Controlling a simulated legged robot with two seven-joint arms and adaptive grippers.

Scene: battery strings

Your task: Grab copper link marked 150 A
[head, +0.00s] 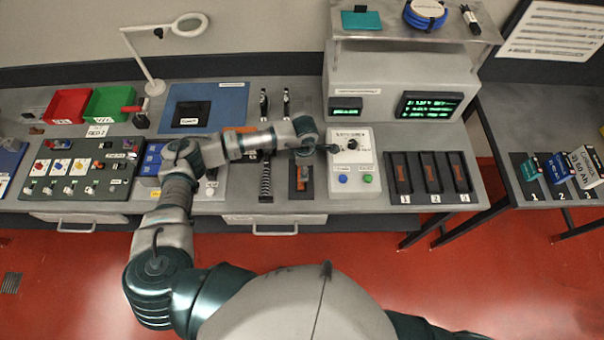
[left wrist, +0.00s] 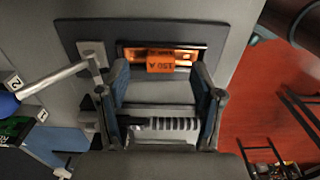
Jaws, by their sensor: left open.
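The copper link (left wrist: 199,53) with an orange label reading 150 A lies in a recess of a dark holder, seen in the left wrist view. In the head view, an orange-brown piece (head: 301,187) sits in a dark holder below my left gripper (head: 306,152). In the left wrist view, the two fingers of my left gripper (left wrist: 160,85) are open and apart, with the labelled link ahead of and between their tips. Nothing is held. My right gripper is not in view.
A white box (head: 352,188) with a knob and buttons stands right of the link's holder. A ribbed black handle (head: 265,182) stands to its left. Three dark numbered slots (head: 430,188) are farther right. In the left wrist view, a grey rod (left wrist: 55,77) with a blue end lies left of the fingers.

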